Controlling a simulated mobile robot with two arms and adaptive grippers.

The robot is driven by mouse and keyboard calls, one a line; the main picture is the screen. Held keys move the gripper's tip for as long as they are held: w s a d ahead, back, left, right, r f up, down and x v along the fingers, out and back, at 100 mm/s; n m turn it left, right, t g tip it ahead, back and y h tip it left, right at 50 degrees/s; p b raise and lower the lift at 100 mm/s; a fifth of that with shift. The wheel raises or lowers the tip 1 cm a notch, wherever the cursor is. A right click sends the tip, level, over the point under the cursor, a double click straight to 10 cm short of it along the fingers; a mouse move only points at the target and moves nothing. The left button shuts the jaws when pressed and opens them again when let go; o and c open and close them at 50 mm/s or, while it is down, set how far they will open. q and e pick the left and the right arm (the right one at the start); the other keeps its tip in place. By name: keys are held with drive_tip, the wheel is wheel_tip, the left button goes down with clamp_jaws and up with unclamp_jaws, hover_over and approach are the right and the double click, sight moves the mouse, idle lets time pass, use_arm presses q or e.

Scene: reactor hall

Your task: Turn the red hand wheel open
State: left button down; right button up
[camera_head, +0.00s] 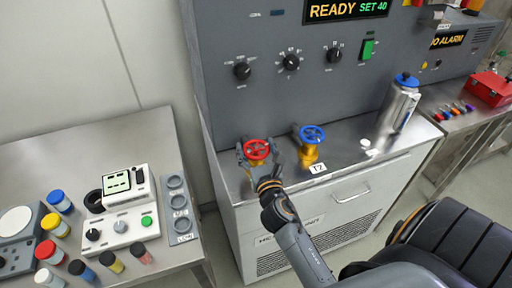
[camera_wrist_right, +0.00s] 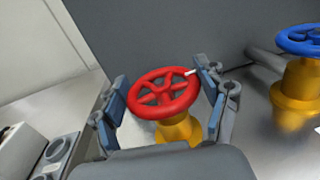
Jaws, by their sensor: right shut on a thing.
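The red hand wheel (camera_head: 257,148) sits on a yellow valve body at the front left of the grey console's steel ledge. In the right wrist view the wheel (camera_wrist_right: 164,93) shows with spokes and a yellow stem (camera_wrist_right: 178,130) below it. My right gripper (camera_head: 258,160) is at the wheel, one finger on each side of the rim. In the wrist view the gripper (camera_wrist_right: 160,88) has its blue-grey pads at the left and right of the wheel, shut on it. My left gripper is not in view.
A blue hand wheel (camera_head: 312,134) on a yellow body stands close to the right. A steel flask (camera_head: 398,105) with a blue cap stands farther right. The console panel (camera_head: 240,110) rises behind. A bench (camera_head: 95,150) with jars and a meter is at the left.

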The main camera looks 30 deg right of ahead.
drive_tip(key=shift+r+n+y+p, duration=0.15)
drive_tip(key=shift+n+y+p, duration=0.25)
drive_tip(key=shift+y, duration=0.1)
drive_tip(key=n+y+p, duration=0.1)
drive_tip(key=y, duration=0.2)
drive_tip(key=shift+d+n+t, duration=0.1)
drive_tip(key=shift+n+t, duration=0.3)
drive_tip(key=n+y, duration=0.1)
drive_tip(key=y, duration=0.1)
drive_tip(key=shift+n+y, duration=0.3)
drive_tip(key=shift+n, duration=0.1)
drive_tip(key=shift+f+n+y+b, duration=0.3)
drive_tip(key=shift+n+y, duration=0.1)
drive_tip(key=shift+y, duration=0.3)
drive_tip(key=n+g+y+b, duration=0.1)
drive_tip(key=n+y+b, duration=0.1)
drive_tip(key=y+b, duration=0.1)
drive_tip(key=n+g+y+b, duration=0.2)
drive_tip(key=n+y+b, duration=0.1)
drive_tip(key=b, duration=0.3)
drive_tip(key=n+g+y+b, duration=0.1)
drive_tip(key=n+y+b, duration=0.1)
drive_tip(key=y+b, duration=0.2)
drive_tip(key=shift+f+n+g+y, duration=0.1)
drive_tip(key=shift+n+g+y, duration=0.2)
drive_tip(key=shift+g+y, duration=0.1)
drive_tip(key=shift+r+n+g+y+b, duration=0.2)
drive_tip(key=shift+n+g+y+b, duration=0.35)
drive_tip(key=shift+b, duration=0.7)
drive_tip(key=shift+r, duration=0.1)
